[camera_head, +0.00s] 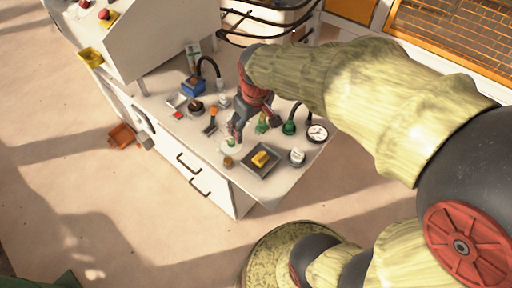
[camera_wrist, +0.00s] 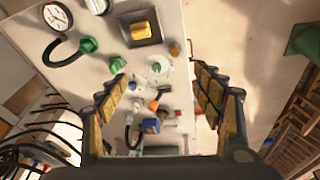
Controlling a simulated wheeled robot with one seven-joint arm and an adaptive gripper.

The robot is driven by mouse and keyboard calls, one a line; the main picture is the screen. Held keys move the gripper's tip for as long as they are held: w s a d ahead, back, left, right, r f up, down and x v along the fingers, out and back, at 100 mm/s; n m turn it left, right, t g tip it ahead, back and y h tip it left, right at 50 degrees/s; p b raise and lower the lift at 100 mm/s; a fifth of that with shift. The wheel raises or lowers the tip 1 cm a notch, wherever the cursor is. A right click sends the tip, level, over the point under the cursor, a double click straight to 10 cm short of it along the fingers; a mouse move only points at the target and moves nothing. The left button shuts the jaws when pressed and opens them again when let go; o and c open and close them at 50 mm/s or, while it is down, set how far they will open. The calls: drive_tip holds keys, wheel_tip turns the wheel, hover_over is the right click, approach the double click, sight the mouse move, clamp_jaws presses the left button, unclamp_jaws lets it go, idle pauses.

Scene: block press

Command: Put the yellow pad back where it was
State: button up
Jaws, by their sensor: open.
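A yellow pad (camera_head: 261,158) lies on a dark grey square tray (camera_head: 251,170) near the front right corner of the white bench. In the wrist view the yellow pad (camera_wrist: 140,30) shows at the top, on the dark tray (camera_wrist: 153,14). My gripper (camera_head: 235,138) hangs over the bench, to the left of the tray and apart from the pad. In the wrist view my gripper (camera_wrist: 158,80) has its two fingers wide apart, with nothing held between them. Small bench items show beyond the gap.
A round dial gauge (camera_head: 317,133) and a white round container (camera_head: 297,156) stand right of the tray. A small brown cylinder (camera_head: 228,162) is to its left. A blue box (camera_head: 193,88) and several small parts crowd the bench behind.

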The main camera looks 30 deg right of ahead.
drive_tip(key=s+a+r+m+t, duration=0.1)
drive_tip(key=s+a+r, duration=0.2)
drive_tip(key=s, duration=0.3)
drive_tip(key=s+a+r+m+t, duration=0.1)
drive_tip(key=s+a+r, duration=0.1)
drive_tip(key=s+r, duration=0.3)
drive_tip(key=shift+s+a+r+t, duration=0.3)
drive_tip(key=shift+s+a+r, duration=0.1)
drive_tip(key=shift+s, duration=0.8)
